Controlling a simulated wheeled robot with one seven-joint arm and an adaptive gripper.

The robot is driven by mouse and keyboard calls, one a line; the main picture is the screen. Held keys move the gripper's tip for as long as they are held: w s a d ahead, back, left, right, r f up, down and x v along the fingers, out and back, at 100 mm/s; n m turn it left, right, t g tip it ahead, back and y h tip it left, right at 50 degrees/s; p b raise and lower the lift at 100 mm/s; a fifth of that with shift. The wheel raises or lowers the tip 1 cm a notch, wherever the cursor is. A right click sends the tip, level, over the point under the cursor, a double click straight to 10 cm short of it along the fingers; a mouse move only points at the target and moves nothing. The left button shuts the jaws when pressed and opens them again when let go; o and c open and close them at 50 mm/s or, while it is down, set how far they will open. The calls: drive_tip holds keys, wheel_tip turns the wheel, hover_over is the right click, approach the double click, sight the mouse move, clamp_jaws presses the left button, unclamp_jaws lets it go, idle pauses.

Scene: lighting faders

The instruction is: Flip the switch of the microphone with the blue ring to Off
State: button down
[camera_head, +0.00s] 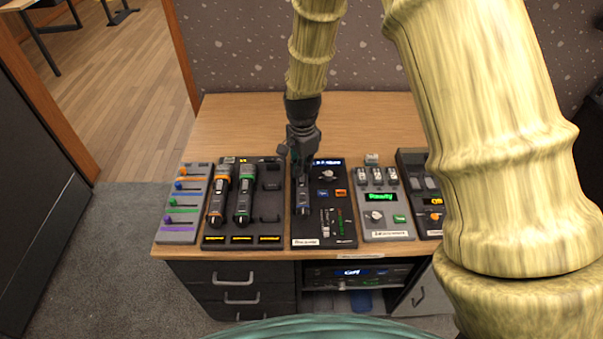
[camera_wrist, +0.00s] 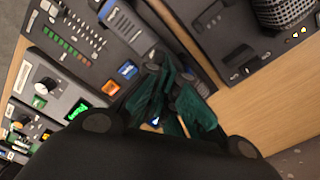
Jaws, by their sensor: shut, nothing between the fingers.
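The dark handheld microphone with the blue ring (camera_head: 303,198) lies on the left part of the third panel in the head view, just below my gripper. In the wrist view its dark body (camera_wrist: 128,24) shows at the top, with a blue band at the upper edge. My gripper (camera_head: 301,168) points down over the far part of this microphone and is shut and empty. Its dark green fingers (camera_wrist: 180,105) are together in the wrist view. They and the wrist hide part of the microphone. I cannot read its switch position, nor tell whether the fingers touch it.
Microphones with an orange ring (camera_head: 219,193) and a green ring (camera_head: 245,193) lie on the dark panel to the left. A slider panel (camera_head: 181,236) is at the far left. A grey panel with a green display (camera_head: 380,197) is on the right. The desk (camera_head: 235,112) is clear behind.

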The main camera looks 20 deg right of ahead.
sight(302, 180)
drive_tip(key=shift+r+p, duration=1.55)
drive_tip(key=shift+r, duration=0.55)
